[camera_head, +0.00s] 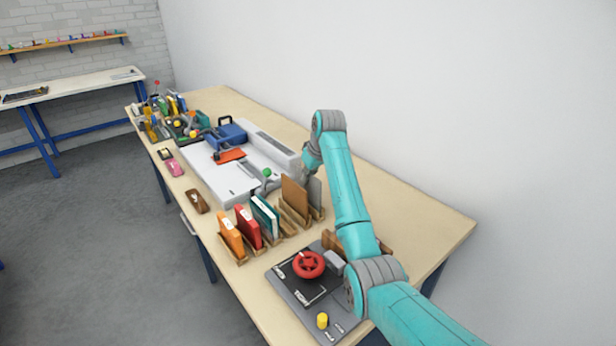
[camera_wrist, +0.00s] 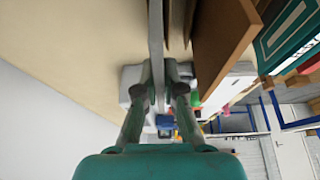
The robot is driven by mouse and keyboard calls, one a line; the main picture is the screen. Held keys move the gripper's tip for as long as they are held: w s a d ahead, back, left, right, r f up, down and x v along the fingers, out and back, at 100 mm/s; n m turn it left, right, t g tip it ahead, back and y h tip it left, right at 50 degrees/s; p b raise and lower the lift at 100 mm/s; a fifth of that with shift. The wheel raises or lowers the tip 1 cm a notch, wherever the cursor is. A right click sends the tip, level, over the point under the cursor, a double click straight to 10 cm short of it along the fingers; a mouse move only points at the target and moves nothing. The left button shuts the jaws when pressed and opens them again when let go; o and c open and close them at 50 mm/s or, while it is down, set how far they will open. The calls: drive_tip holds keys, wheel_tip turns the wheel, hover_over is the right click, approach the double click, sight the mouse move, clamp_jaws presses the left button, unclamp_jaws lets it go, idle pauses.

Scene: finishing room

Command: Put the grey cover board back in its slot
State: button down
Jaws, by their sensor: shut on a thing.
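The grey cover board (camera_head: 315,190) stands upright behind the brown board, at the far right of the row of boards. Its lower edge is close to the wooden rack (camera_head: 297,218); I cannot tell whether it sits inside a slot. My gripper (camera_head: 307,176) is at the board's upper part, partly hidden by my arm. In the wrist view the grey board (camera_wrist: 156,35) shows edge-on as a thin plate, and my gripper (camera_wrist: 160,75) is shut on it.
The brown board (camera_head: 294,195) stands close beside the grey one; teal (camera_head: 265,215), red (camera_head: 248,227) and orange (camera_head: 230,234) ones stand farther left. The bench is clear toward the wall.

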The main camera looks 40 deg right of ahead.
drive_tip(key=shift+f, duration=0.6)
drive_tip(key=c, duration=1.6)
unclamp_jaws()
drive_tip(key=shift+r, duration=0.1)
drive_tip(key=shift+v, duration=5.25)
drive_tip(key=shift+r, duration=0.15)
drive_tip(key=shift+s, duration=0.1)
